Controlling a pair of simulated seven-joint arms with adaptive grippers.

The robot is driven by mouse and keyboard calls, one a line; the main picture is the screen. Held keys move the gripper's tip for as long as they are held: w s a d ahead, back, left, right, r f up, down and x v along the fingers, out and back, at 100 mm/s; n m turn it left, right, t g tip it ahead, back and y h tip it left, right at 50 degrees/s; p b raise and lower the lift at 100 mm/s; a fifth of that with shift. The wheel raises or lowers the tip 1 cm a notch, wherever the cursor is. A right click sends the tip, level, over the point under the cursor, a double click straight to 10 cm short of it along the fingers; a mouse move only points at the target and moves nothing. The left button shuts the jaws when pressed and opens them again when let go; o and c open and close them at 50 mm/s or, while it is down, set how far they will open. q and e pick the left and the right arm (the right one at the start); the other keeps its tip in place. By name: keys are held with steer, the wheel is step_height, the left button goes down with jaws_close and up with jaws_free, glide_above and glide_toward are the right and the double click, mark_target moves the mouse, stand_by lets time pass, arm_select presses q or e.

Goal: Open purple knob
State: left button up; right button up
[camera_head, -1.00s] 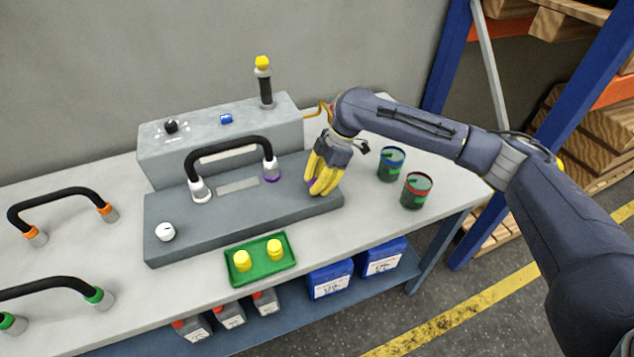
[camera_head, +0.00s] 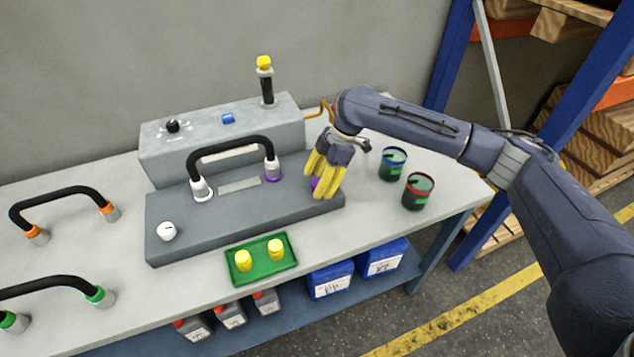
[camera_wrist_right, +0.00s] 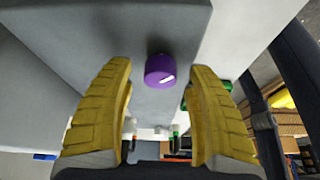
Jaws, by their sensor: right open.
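The purple knob (camera_head: 315,184) sits on the right end of the dark grey block (camera_head: 240,213), partly hidden behind my right gripper's fingers in the head view. In the right wrist view the purple knob (camera_wrist_right: 160,70) shows whole, with a white mark on its face. My right gripper (camera_head: 322,190) has yellow fingers pointing down at the knob. In the right wrist view my right gripper (camera_wrist_right: 158,85) is open, with one finger on each side of the knob and a gap to each. My left gripper is not in view.
A white knob (camera_head: 167,231) is at the block's left end. A black handle (camera_head: 232,147) with white and purple ends stands on the block. A green tray (camera_head: 262,262) with yellow pegs lies in front. Two cans (camera_head: 393,164) (camera_head: 418,191) stand close to the right of my gripper.

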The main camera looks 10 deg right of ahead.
steer(key=v, duration=1.1)
steer(key=shift+r, duration=0.25)
steer(key=shift+o, duration=0.2)
step_height(320, 180, up, 7)
steer(key=t+h, duration=0.1)
steer(key=h, duration=0.1)
glide_above(314, 180)
steer(key=f+m+h, duration=0.1)
steer(key=f+m, duration=0.1)
steer(key=f, duration=0.4)
steer(key=f+m, duration=0.2)
steer(key=f, duration=0.4)
steer(key=s+d+f+m+h, duration=0.1)
steer(key=f+m, duration=0.1)
steer(key=f, duration=0.4)
steer(key=shift+f+m+h, duration=0.2)
steer(key=shift+m+h, duration=0.1)
jaws_close()
